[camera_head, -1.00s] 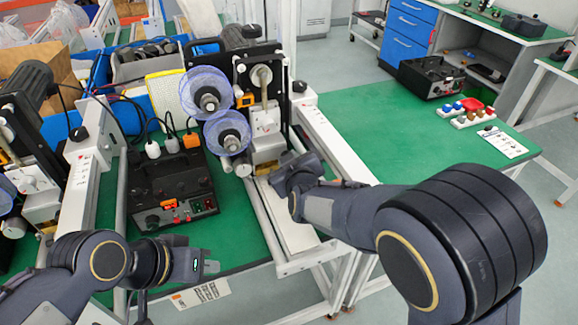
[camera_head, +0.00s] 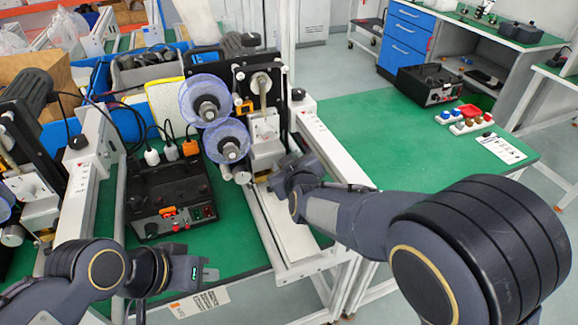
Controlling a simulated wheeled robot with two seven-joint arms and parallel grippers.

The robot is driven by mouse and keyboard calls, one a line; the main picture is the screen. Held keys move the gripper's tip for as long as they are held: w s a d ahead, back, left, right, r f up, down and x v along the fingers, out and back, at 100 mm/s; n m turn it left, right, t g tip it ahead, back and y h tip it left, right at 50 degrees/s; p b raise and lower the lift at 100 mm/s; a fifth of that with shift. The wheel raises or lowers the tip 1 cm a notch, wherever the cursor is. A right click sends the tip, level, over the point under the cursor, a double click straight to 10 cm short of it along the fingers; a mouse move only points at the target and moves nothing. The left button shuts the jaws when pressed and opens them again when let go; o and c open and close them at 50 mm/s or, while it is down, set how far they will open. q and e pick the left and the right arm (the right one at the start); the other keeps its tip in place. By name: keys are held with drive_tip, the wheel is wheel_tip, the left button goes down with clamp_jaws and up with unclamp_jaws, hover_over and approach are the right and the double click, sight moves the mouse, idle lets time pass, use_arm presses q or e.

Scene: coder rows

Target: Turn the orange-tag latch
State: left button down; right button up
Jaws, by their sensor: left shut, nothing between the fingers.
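The machine with two clear blue-rimmed reels (camera_head: 204,100) stands at the centre. A small orange part (camera_head: 244,107) shows beside the upper reel, next to a silver knob with a lever (camera_head: 261,86); it looks like the orange-tag latch, upright, but its detail is too small to tell. My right gripper (camera_head: 276,180) is at the front of this machine, below the lever and close to its lower metal block (camera_head: 265,152); its fingers are largely hidden. My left gripper (camera_head: 208,272) is shut and empty, low in front of the black control box, apart from the machine.
A black control box (camera_head: 170,195) with plugs and cables sits left of the machine. A similar machine (camera_head: 35,185) stands at the far left. The green table (camera_head: 370,135) at the right is largely clear, with coloured buttons (camera_head: 465,118) and a black case (camera_head: 430,84).

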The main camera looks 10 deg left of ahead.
drive_tip(key=s+d+r+p, duration=0.3)
drive_tip(key=s+r+p, duration=0.3)
drive_tip(key=s+r, duration=0.5)
drive_tip(key=s, duration=0.2)
drive_tip(key=shift+s+r, duration=0.15)
drive_tip(key=shift+s, duration=0.2)
drive_tip(key=shift+d, duration=0.1)
